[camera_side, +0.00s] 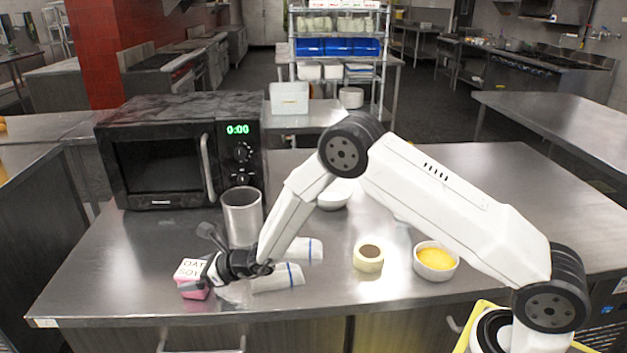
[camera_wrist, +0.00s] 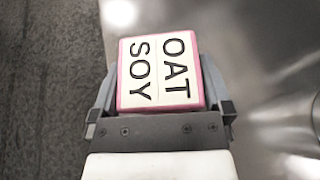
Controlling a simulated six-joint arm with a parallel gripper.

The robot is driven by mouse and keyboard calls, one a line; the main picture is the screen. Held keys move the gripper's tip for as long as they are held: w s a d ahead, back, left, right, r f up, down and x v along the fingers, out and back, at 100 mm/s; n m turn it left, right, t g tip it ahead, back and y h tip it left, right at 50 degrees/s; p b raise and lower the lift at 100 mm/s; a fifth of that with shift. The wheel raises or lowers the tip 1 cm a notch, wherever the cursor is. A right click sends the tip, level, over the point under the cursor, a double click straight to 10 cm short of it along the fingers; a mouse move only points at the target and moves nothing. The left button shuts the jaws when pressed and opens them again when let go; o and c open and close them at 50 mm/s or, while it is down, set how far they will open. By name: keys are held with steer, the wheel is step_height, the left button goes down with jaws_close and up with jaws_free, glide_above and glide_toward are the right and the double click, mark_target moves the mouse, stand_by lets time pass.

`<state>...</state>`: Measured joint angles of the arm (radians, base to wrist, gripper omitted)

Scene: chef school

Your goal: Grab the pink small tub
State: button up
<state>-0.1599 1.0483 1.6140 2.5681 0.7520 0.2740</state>
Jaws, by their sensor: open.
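The pink small tub (camera_side: 194,291) sits near the front left edge of the steel counter. Its white lid reads "OAT SOY". In the wrist view the tub (camera_wrist: 160,75) stands between the two fingers of my gripper (camera_wrist: 160,105), its lid filling the space between them. My gripper (camera_side: 208,270) is open around the tub, coming from its right in the side view. I cannot tell whether either finger touches it. The tub's right side is hidden behind the gripper in the side view.
A black microwave (camera_side: 160,150) stands behind at the left. A metal canister (camera_side: 242,217) and folded white cloths (camera_side: 280,278) are close to my gripper. A cream roll-shaped item (camera_side: 368,259) and a white bowl with yellow contents (camera_side: 436,261) sit to the right. The counter's front edge is close.

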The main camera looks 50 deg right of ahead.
steer(key=shift+w+a+f, duration=0.1)
steer(key=shift+w+a, duration=0.05)
steer(key=shift+w, duration=0.05)
stand_by(0.4)
steer(key=c, duration=1.1)
steer(key=shift+r, duration=0.2)
steer(key=shift+r, duration=0.75)
steer(key=shift+s+d+r, duration=0.55)
steer(key=shift+s+r, duration=1.3)
steer(key=shift+s, duration=0.45)
steer(key=shift+s+d+r, duration=0.5)
steer(key=shift+s+r, duration=1.4)
steer(key=shift+s, duration=0.35)
steer(key=shift+s+d+r, duration=0.55)
steer(key=shift+s+r, duration=1.3)
steer(key=shift+s, duration=0.45)
